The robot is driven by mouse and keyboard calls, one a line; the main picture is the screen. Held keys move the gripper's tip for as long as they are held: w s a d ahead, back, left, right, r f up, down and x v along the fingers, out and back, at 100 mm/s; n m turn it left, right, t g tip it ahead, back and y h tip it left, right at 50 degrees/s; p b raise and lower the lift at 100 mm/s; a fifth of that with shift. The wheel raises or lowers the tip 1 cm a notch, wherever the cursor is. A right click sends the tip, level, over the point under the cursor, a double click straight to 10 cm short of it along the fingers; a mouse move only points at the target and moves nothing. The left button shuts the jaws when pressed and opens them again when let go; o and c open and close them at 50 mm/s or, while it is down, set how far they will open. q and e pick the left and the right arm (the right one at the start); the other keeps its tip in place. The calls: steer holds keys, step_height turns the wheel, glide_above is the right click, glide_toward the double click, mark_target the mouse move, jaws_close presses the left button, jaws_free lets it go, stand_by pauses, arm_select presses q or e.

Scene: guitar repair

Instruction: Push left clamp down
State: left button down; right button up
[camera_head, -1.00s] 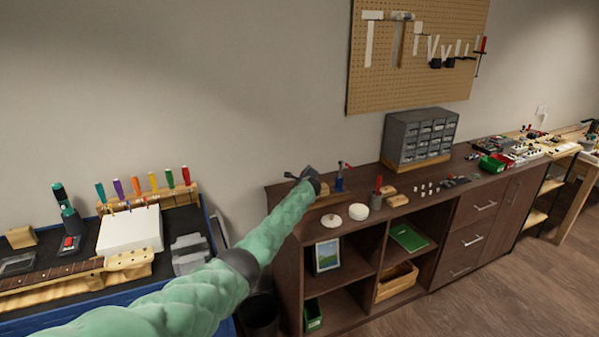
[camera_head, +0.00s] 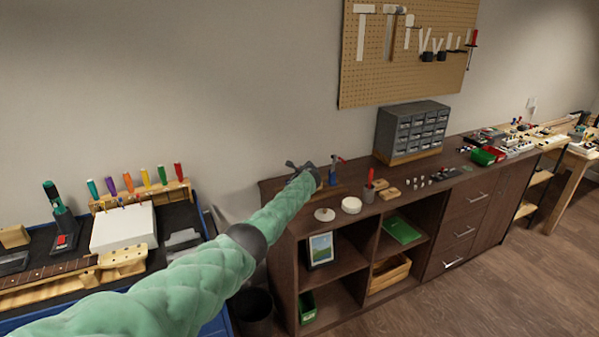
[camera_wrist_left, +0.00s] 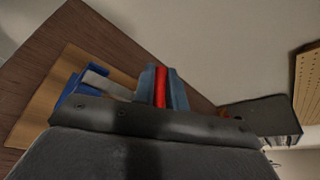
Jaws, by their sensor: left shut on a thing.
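My left gripper (camera_head: 302,166) is over the left end of the dark wooden cabinet. In the left wrist view its two grey-blue fingers are shut on the red handle (camera_wrist_left: 160,87) of a clamp. A grey metal bar (camera_wrist_left: 106,84) runs left from near the fingers to the clamp's blue part (camera_wrist_left: 72,88), by a light wooden board (camera_wrist_left: 50,85). The gripper body hides the lower part of the clamp. In the head view a blue clamp part (camera_head: 332,172) shows just right of the gripper; I cannot tell whether it is the same clamp. My right gripper is out of view.
Right of the gripper on the cabinet top (camera_head: 300,215) are a white round lid (camera_head: 351,205), a red-handled tool in a cup (camera_head: 369,188) and a grey drawer unit (camera_head: 412,130). The workbench with a guitar neck (camera_head: 55,273) is at the left.

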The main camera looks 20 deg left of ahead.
arm_select(q)
steer(key=c, duration=1.4)
jaws_free()
steer(key=shift+w+d+f, duration=0.1)
steer(key=shift+d+f, duration=0.1)
steer(key=shift+d, duration=0.05)
steer(key=shift+c, duration=0.2)
steer(key=shift+r, duration=0.1)
